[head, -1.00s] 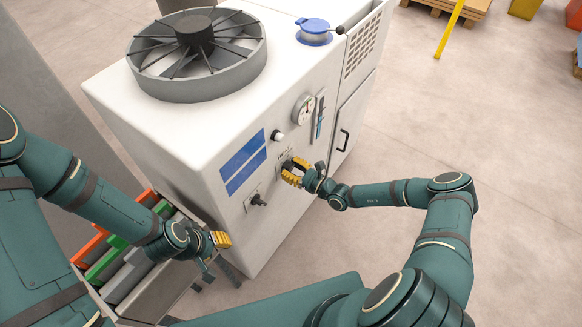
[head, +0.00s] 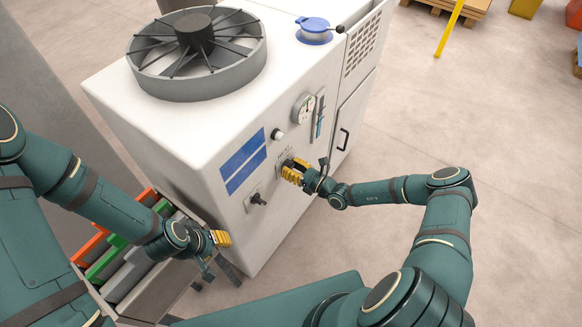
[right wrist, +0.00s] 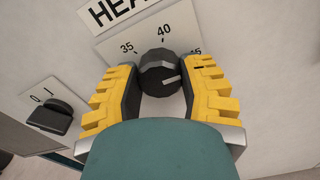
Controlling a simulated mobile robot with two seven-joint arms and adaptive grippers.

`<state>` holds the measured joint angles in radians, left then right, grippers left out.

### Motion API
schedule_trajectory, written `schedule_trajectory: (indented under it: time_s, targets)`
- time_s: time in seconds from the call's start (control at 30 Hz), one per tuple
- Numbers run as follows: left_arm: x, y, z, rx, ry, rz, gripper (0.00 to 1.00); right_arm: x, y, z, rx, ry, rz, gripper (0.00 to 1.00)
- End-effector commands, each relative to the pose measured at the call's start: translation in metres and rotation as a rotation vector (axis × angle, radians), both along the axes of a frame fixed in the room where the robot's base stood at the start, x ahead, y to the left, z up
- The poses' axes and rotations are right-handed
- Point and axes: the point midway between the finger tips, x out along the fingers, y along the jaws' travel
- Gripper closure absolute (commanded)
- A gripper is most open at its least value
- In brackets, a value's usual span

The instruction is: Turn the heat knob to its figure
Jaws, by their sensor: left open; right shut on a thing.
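The heat knob (right wrist: 160,73) is a dark faceted knob on the machine's white front, below a partly cut-off HEA label (right wrist: 115,10). Its pale pointer line points to the right and slightly up, towards a partly covered figure ending in 5 (right wrist: 196,51). The figures 35 and 40 show to its upper left and top. My right gripper (right wrist: 162,90) is shut on the knob, with yellow-padded fingers on its left and right sides. In the head view, my right gripper (head: 293,171) hides most of the knob. My left gripper (head: 221,240) is open and empty, low beside the machine.
The machine (head: 190,125) carries a grey fan (head: 196,50) on top. A 0/I switch (right wrist: 52,118) sits left of the heat knob. A gauge (head: 303,108), a white button (head: 278,135) and blue panels (head: 243,162) are nearby. Coloured bins (head: 120,245) stand at lower left.

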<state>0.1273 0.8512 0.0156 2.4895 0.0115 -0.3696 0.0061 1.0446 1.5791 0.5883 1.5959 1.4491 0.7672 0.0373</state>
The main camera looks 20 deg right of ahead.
Motion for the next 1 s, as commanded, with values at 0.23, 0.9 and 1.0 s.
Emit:
schedule_trajectory:
  time_s: [0.23, 0.9, 1.0]
  targets:
    - [0.0, 0.0, 0.0, 0.0, 0.0, 0.0, 0.61, 0.003, 0.0, 0.005, 0.005, -0.009, -0.002, 0.26]
    - [0.0, 0.0, 0.0, 0.0, 0.0, 0.0, 0.61, -0.052, -0.043, 0.002, 0.0, -0.005, -0.003, 0.26]
    - [0.0, 0.0, 0.0, 0.0, 0.0, 0.0, 0.61, -0.067, -0.054, 0.003, 0.002, -0.005, -0.004, 0.26]
